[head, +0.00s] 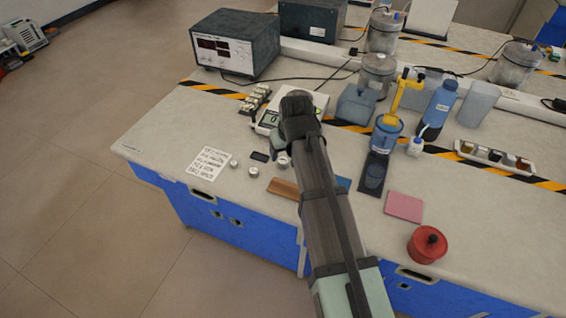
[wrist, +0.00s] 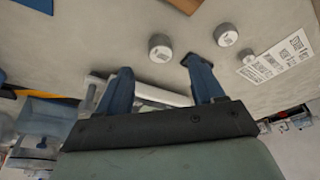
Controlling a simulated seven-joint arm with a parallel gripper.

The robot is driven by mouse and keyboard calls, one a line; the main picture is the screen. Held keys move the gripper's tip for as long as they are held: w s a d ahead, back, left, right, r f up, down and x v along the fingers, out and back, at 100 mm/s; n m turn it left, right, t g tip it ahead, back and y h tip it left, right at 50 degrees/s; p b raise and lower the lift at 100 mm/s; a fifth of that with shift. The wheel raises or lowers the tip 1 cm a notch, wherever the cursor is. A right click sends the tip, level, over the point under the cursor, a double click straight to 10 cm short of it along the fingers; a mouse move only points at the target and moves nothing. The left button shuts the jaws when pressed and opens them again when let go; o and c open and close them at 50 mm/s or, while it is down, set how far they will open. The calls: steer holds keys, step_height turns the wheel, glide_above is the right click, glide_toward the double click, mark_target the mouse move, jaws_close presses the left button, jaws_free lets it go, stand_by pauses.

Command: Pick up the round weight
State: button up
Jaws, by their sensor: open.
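Small round metal weights lie on the bench in the head view. One weight (head: 282,160) is just below my gripper, a second (head: 254,171) is to its left, and a third (head: 233,163) is beside the paper sheet. My gripper (head: 279,146) is over the bench beside the scale, its fingers partly hidden by my arm. In the wrist view my open fingers (wrist: 157,67) are empty. One weight (wrist: 160,47) shows just beyond and between the fingertips, apparently untouched. Another (wrist: 226,34) is to the right of the right finger.
A white scale (head: 318,104) stands beside my gripper. A blue beaker (head: 388,136), pink pad (head: 404,206) and red pot (head: 427,245) are to the right. The bench's left corner is clear.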

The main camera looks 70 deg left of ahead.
mark_target(283, 160)
steer(key=shift+x, duration=2.75)
steer(key=shift+a, duration=0.15)
jaws_close()
steer(key=shift+r, duration=0.1)
